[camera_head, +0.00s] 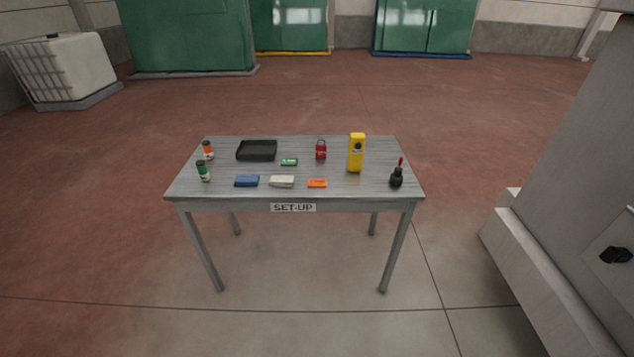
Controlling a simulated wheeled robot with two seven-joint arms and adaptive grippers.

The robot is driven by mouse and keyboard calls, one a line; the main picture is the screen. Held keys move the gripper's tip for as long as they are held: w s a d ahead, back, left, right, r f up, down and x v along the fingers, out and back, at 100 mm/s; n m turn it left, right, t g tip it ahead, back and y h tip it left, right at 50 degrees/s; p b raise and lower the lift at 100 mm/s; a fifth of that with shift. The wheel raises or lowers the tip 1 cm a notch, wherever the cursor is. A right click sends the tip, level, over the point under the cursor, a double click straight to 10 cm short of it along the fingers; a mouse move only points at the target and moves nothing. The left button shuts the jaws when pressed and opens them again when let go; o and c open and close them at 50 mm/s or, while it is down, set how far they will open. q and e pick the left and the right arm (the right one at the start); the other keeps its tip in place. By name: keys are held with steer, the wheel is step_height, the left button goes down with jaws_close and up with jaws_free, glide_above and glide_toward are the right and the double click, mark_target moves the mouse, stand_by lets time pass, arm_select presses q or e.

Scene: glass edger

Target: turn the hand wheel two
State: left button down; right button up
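No hand wheel can be made out in the head view. A large grey machine body (585,190) fills the right side and is cut off by the picture edge. A small black knob or handle (616,255) sits on a light plate on its side at the far right; I cannot tell what it belongs to. Neither of my grippers is in view.
A grey table (340,193) marked SET-UP stands mid-view, bearing a black tray (257,150), a yellow device (356,152), a red padlock (321,150), a black bottle (396,178), bottles and small blocks. A white tank (62,68) stands back left. Floor around the table is clear.

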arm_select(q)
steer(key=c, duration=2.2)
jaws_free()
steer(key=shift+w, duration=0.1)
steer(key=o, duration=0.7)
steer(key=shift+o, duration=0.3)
